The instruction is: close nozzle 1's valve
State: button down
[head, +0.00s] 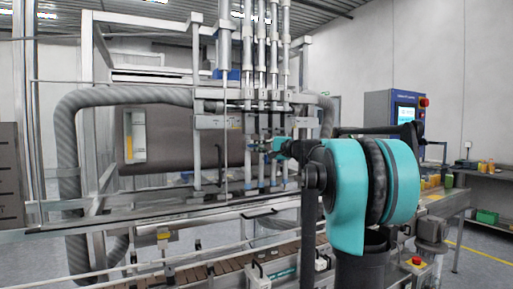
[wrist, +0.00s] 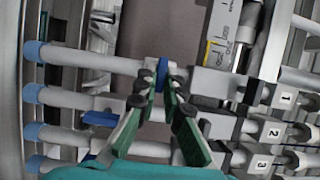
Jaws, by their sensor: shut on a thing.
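My gripper (wrist: 158,76) has its green fingers shut on a small blue valve handle (wrist: 162,68) on the top pipe in the wrist view. This pipe (wrist: 95,59) runs toward the plate marked 1 (wrist: 286,98). The held handle appears to lie across the pipe; the fingertips partly hide it. Another blue handle (wrist: 100,118), on a lower pipe, lies roughly along its pipe. In the head view my gripper (head: 263,146) reaches in at the row of upright nozzle pipes, and the handle is too small to make out.
Plates marked 2 (wrist: 275,133) and 3 (wrist: 263,163) sit beside the neighbouring pipes, close to my fingers. A yellow-labelled block (wrist: 215,52) is near the held handle. In the head view, a conveyor (head: 190,275) runs below and a control screen (head: 405,112) stands at right.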

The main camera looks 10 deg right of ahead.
jog(key=c, duration=1.6)
grip_release()
jog(key=shift+c, duration=0.2)
jog(key=v, duration=1.2)
